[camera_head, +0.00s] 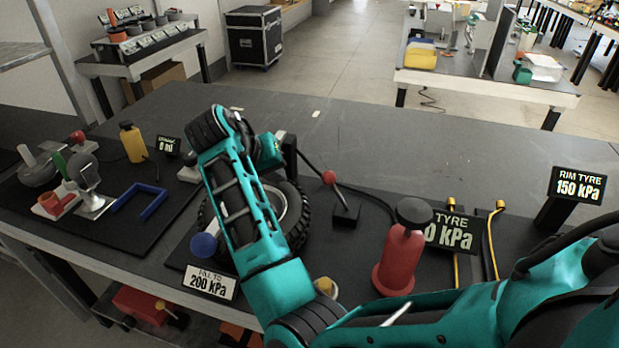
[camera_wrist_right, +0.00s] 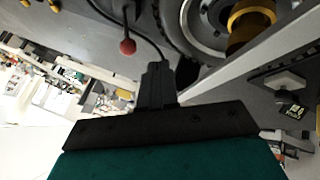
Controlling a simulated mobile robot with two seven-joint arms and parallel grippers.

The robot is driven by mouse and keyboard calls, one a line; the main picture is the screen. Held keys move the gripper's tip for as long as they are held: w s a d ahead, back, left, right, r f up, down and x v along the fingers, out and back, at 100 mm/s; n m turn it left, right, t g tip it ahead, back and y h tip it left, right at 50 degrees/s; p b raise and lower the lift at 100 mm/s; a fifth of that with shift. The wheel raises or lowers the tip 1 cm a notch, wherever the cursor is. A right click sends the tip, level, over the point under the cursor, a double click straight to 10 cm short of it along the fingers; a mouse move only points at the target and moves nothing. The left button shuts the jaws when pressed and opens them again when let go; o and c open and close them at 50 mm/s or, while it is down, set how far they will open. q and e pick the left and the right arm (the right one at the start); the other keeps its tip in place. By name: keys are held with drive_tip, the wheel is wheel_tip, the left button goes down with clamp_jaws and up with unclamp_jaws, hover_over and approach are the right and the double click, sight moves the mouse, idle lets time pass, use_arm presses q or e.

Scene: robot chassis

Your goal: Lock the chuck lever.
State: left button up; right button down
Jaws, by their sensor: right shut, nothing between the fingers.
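A lever with a red ball knob (camera_head: 329,178) leans up and left from a small black base block (camera_head: 346,215) on the bench, right of the tyre (camera_head: 298,233). The red knob (camera_wrist_right: 127,46) also shows in the right wrist view, near the fingertips but apart from them. My right arm reaches over the tyre, and its gripper (camera_head: 290,150) is at the tyre's far side, left of and beyond the lever. In the right wrist view its black fingers (camera_wrist_right: 157,72) are together and empty. A gold cylinder (camera_wrist_right: 250,22) stands at the wheel's middle. My left gripper is not in view.
A red pump (camera_head: 397,262) with a black knob stands right of the lever. A black hose runs behind the lever. A blue ball (camera_head: 204,245) and a "200 kPa" sign (camera_head: 210,282) are left of the tyre. The bench beyond the tyre is mostly clear.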

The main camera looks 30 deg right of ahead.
sight(336, 191)
drive_tip(key=x, duration=0.9)
drive_tip(key=shift+w+d+f+b, duration=0.1)
drive_tip(key=shift+d+f+b, duration=0.15)
drive_tip(key=shift+f+b, duration=0.1)
drive_tip(key=d, duration=0.2)
drive_tip(key=s+d+p, duration=0.1)
drive_tip(key=d, duration=0.1)
drive_tip(key=shift+r, duration=0.35)
